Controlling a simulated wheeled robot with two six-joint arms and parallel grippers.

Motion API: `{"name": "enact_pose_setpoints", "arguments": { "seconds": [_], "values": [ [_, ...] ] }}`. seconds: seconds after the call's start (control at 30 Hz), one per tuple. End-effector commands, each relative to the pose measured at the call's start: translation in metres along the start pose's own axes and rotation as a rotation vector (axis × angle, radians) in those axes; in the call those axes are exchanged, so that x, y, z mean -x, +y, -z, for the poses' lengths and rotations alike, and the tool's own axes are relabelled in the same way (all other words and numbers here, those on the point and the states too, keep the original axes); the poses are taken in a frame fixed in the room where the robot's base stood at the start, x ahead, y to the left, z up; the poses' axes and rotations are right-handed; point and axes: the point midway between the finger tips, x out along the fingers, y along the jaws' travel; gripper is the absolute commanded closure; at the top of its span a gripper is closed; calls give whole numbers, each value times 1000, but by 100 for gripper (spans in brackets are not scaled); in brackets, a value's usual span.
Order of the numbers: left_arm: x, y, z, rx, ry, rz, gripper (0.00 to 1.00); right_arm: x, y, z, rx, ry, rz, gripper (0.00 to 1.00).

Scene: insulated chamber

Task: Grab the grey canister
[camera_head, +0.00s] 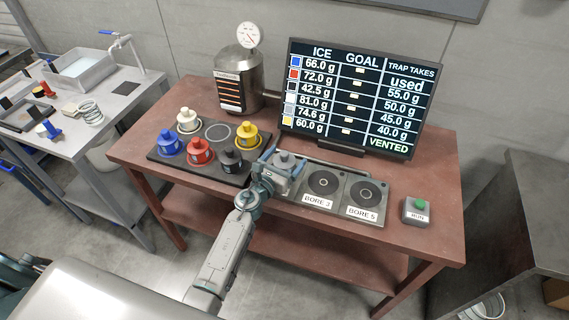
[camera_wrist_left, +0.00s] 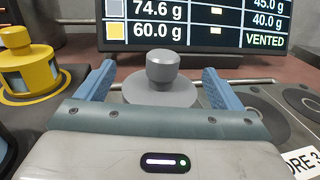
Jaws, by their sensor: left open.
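The grey canister (camera_head: 284,157) stands upright at the left end of the bore plate, left of the bore labelled BORE 3 (camera_head: 323,183). In the left wrist view its round knob and sloping top (camera_wrist_left: 165,68) show, and its lower body is hidden by my gripper. My left gripper (camera_head: 286,161) is open, with one blue finger on either side of the canister's top. In the left wrist view the fingers (camera_wrist_left: 158,84) appear apart from the knob; contact lower down cannot be told. My right gripper is not in view.
A black tray (camera_head: 156,156) holds blue, red, white, yellow and black canisters, plus an empty ring (camera_head: 217,131). The display screen (camera_head: 350,98) stands behind the bores. BORE 5 (camera_head: 366,194) and a green RUN button (camera_head: 419,204) are to the right. A metal vessel with a gauge (camera_head: 238,73) stands behind.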

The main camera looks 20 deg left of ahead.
Motion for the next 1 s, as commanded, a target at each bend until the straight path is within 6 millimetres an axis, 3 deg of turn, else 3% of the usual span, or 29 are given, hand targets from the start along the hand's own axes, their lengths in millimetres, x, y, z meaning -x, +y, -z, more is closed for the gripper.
{"name": "enact_pose_setpoints", "arguments": {
  "seconds": [0.13,0.4,0.73,1.0],
  "values": [
    [0,0,0,0,0,0,14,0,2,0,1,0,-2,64],
    [1,0,0,0,0,0,63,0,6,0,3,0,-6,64],
    [1,0,-4,-2,0,0,63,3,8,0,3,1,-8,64],
    [1,0,-31,-1,-1,0,63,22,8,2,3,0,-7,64]
  ]
}}
